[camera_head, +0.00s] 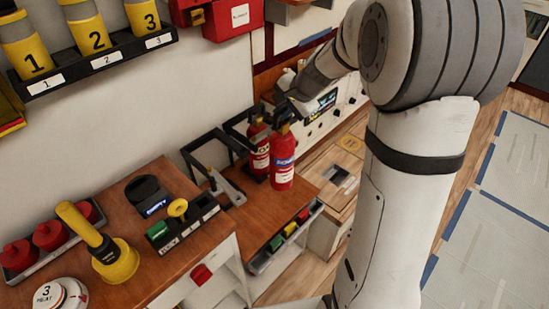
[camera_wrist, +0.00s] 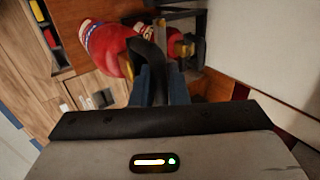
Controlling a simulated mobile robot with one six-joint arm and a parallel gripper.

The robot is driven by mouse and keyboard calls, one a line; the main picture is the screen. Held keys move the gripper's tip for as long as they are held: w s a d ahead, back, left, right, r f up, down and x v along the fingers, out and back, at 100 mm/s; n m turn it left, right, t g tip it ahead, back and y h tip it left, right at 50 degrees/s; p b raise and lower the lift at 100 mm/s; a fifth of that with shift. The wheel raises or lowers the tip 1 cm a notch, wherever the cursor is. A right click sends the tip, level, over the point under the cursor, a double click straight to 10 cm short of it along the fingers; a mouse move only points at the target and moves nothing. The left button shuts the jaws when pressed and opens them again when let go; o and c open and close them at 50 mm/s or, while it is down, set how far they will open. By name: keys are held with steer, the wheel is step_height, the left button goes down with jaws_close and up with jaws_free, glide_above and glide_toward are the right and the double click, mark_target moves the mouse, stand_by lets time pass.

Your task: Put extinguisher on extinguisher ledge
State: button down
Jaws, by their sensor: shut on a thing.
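A red extinguisher (camera_head: 283,168) with a white-and-blue label is upright in the head view, over the right part of the wooden counter. My gripper (camera_head: 285,108) is at its top, partly hidden by my arm. In the wrist view my blue-grey fingers (camera_wrist: 160,83) are shut on the black handle of this extinguisher (camera_wrist: 102,50). A second red extinguisher (camera_head: 259,155) stands just behind and left of it, close to a black frame. I cannot tell whether the held one touches the surface below. No ledge is clearly marked; the wooden surface (camera_head: 248,222) lies under both.
A black metal frame (camera_head: 205,150) stands left of the extinguishers, near the wall. A yellow plunger-like tool (camera_head: 115,262), red knobs (camera_head: 50,236) and a black holder (camera_head: 150,195) sit on the left counter. A tray of coloured blocks (camera_head: 285,236) edges the counter's right side.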

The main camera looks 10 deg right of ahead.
mark_target(286, 132)
steer(key=shift+d+f+b, duration=0.1)
steer(key=shift+f+b, duration=0.55)
steer(key=shift+f, duration=3.6)
steer(key=c, duration=1.4)
jaws_free()
steer(key=shift+s+f, duration=0.1)
steer(key=shift+f, duration=0.1)
steer(key=shift+r, duration=0.1)
steer(key=shift+s+r, duration=0.1)
steer(key=shift+r, duration=0.15)
steer(key=v, duration=1.1)
steer(key=s+a+n+g+h, duration=0.1)
steer(key=s+n, duration=0.4)
steer(key=s, duration=0.6)
steer(key=s+a+n+g+h, duration=0.1)
steer(key=s+n, duration=0.4)
steer(key=s, duration=0.7)
steer(key=shift+s+a+n+g+h+p, duration=0.35)
steer(key=shift+a+h, duration=0.2)
steer(key=shift+h, duration=0.45)
